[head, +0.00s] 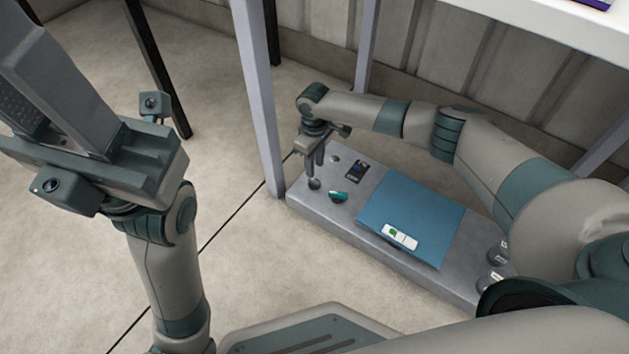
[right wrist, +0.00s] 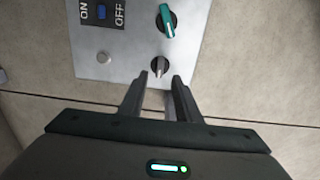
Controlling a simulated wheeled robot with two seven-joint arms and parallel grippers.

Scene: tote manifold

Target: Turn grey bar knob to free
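The grey bar knob (right wrist: 160,66) is a small round knob with a raised bar, on the grey panel (right wrist: 205,20) in the right wrist view. The bar points roughly up and down in that picture. My right gripper (right wrist: 161,76) is open, its two fingertips apart on either side of the knob's near edge; I cannot tell whether they touch it. In the head view my right gripper (head: 313,172) points down at the panel's left end, over the knob (head: 315,184). My left gripper (head: 62,75) is raised at the upper left; its fingertips are cut off.
A teal bar knob (right wrist: 167,20) sits close beside the grey one. An ON/OFF switch (right wrist: 102,12) and a silver button (right wrist: 103,57) are nearby. A blue cover (head: 415,205) lies along the panel. A table leg (head: 258,95) stands just left of the panel.

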